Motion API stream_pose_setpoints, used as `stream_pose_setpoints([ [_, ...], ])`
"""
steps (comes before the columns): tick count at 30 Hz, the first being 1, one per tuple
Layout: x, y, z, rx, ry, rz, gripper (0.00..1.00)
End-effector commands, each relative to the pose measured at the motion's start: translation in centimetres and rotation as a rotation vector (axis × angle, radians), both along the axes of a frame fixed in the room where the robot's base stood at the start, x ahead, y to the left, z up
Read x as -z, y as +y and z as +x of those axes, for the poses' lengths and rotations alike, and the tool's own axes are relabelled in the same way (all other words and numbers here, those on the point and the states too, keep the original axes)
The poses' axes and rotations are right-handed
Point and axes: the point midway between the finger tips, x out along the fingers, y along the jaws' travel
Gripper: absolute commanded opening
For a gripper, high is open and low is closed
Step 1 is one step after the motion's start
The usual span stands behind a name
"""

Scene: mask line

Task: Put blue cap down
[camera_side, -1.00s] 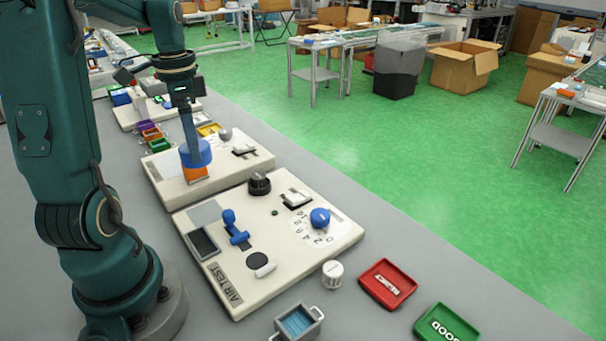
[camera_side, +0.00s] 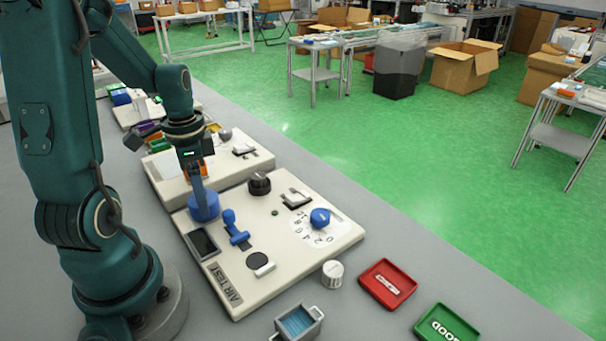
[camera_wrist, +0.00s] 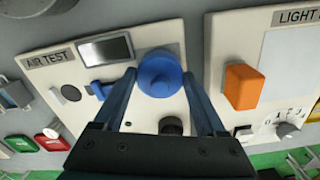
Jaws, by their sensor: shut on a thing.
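The blue cap (camera_side: 203,208) is a round, wide disc with a raised knob on top. My gripper (camera_side: 200,188) is shut on it, at the back left part of the AIR TEST panel (camera_side: 215,282). In the wrist view the cap (camera_wrist: 160,75) sits between the two fingers of my gripper (camera_wrist: 159,82), over the pale panel beside the screen. I cannot tell whether its underside touches the panel. The grey square at that corner is mostly hidden by the cap.
A blue lever (camera_side: 235,228), a dark screen (camera_side: 202,243), a black knob (camera_side: 259,183) and a blue dial (camera_side: 320,217) stand on the same panel. An orange block (camera_wrist: 243,86) stands on the LIGHT panel. Red (camera_side: 388,283) and green (camera_side: 446,326) trays lie at front right.

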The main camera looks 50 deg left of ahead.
Motion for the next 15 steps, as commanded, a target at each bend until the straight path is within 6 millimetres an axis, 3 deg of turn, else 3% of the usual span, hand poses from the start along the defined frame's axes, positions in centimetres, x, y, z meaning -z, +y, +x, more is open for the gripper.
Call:
stream_pose_setpoints([
  [13, 0.81, -0.03, -0.04, 0.000, 0.001, -0.002, 0.21],
  [14, 0.85, -0.02, -0.03, 0.000, 0.001, -0.001, 0.77],
  [15, 0.81, -0.02, -0.01, 0.000, 0.000, 0.000, 0.93],
])
